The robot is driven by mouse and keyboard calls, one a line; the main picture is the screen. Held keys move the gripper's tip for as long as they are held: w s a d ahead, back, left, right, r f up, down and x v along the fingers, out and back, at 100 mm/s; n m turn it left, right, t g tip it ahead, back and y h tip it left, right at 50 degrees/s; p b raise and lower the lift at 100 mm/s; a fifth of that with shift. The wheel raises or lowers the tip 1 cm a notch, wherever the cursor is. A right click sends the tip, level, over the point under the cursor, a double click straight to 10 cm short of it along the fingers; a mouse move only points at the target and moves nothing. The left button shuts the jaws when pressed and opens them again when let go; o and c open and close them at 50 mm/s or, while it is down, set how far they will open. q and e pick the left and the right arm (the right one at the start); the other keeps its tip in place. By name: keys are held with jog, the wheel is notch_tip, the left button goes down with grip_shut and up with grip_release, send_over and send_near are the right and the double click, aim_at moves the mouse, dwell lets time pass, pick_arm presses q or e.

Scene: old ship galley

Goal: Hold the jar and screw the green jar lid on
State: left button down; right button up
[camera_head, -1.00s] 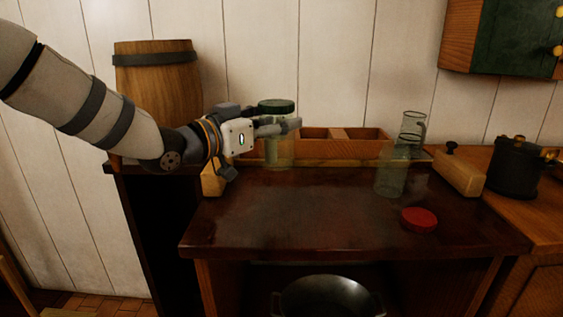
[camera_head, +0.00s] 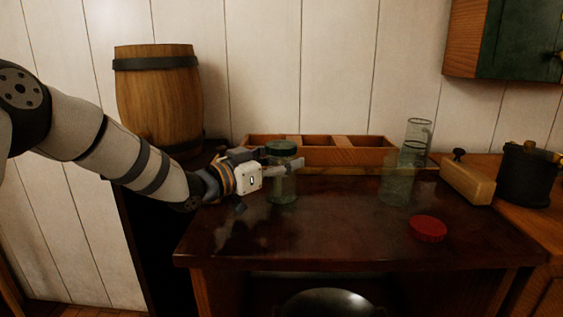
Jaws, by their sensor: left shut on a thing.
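A clear glass jar (camera_head: 282,190) is near the back left of the dark table, its base at or just above the tabletop. A dark green lid (camera_head: 282,147) sits on its mouth; I cannot tell how tightly. My left gripper (camera_head: 284,166) comes from the left and is shut on the jar below the lid, its fingers across the upper glass. The jar looks upright. My right gripper is not in view.
A second glass jar (camera_head: 398,185) without a lid stands to the right, a glass jug (camera_head: 419,130) behind it. A red lid (camera_head: 428,229) lies near the right front. A wooden divided box (camera_head: 370,158) lines the back. The dark tabletop (camera_head: 320,225) is clear in the middle.

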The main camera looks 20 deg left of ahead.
pick_arm(q)
jog(key=shift+r, duration=0.1)
jog(key=c, duration=0.6)
grip_release()
jog(key=shift+f, duration=0.25)
jog(key=shift+o, duration=0.2)
